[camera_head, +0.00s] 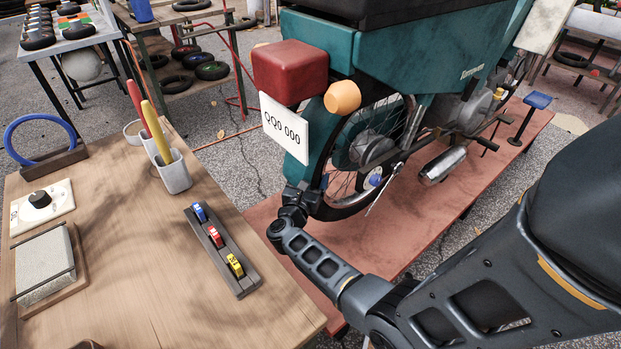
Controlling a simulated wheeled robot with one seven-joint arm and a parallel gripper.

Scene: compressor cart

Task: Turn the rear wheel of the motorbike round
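The teal motorbike (405,62) stands on a low reddish platform (385,245), with its rear end towards me. Its rear wheel (345,210) shows below the teal bodywork as a black tyre with thin spokes and a hub; the upper part is hidden by the mudguard and number plate. My gripper (304,192) is at the lower left edge of the tyre, just below the number plate. It is small and dark against the tyre. I cannot tell whether it touches the wheel or whether its fingers are apart.
A white number plate (285,128) hangs close above my gripper. Shelves stand behind.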

